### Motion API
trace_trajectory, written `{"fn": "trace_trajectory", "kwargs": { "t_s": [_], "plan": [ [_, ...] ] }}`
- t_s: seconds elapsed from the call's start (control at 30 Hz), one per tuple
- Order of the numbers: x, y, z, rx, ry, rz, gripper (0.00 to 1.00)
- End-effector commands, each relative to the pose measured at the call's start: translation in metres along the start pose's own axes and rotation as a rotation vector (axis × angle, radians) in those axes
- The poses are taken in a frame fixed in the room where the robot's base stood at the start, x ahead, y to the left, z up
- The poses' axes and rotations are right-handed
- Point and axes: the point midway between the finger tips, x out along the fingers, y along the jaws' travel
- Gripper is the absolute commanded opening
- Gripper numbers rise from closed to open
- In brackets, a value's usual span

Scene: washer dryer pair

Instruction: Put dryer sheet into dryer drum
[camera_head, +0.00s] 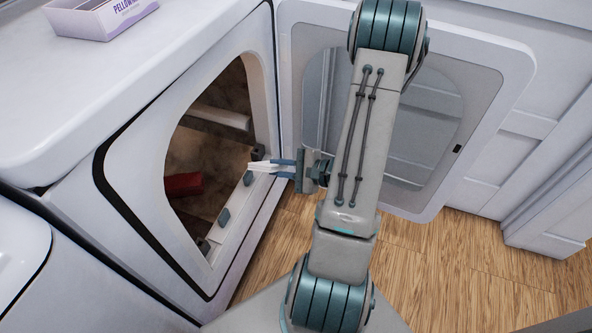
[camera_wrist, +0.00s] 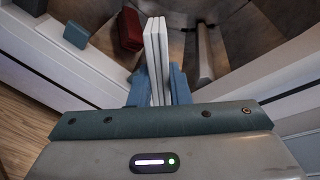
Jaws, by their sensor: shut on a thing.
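The dryer drum (camera_head: 212,150) is open, with its door (camera_head: 470,100) swung out to the right. My gripper (camera_head: 272,165) is at the drum opening, pointing left into it. It is shut on the white dryer sheet (camera_head: 258,166), a thin, flat, stiff-looking piece. In the wrist view the dryer sheet (camera_wrist: 156,50) stands between the two blue fingers (camera_wrist: 157,85) and points into the drum. The sheet's far end reaches inside the opening. Whether it touches the drum wall cannot be told.
A dark red block (camera_head: 184,185) lies inside the drum, also seen in the wrist view (camera_wrist: 130,30). Pale drum fins (camera_wrist: 204,52) stick out inside. A lilac and white box (camera_head: 98,16) stands on the dryer top. Wooden floor (camera_head: 500,265) is clear at the right.

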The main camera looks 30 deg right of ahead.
Motion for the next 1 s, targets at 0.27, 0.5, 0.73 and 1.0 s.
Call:
{"fn": "trace_trajectory", "kwargs": {
  "t_s": [0.27, 0.5, 0.73, 1.0],
  "plan": [
    [0.041, -0.008, 0.009, -0.001, -0.004, 0.002, 0.0],
    [0.077, -0.013, 0.013, -0.001, -0.004, 0.001, 0.0],
    [0.111, -0.018, 0.018, -0.001, -0.004, 0.001, 0.0],
    [0.15, -0.024, 0.023, -0.001, -0.004, 0.001, 0.0]
  ]
}}
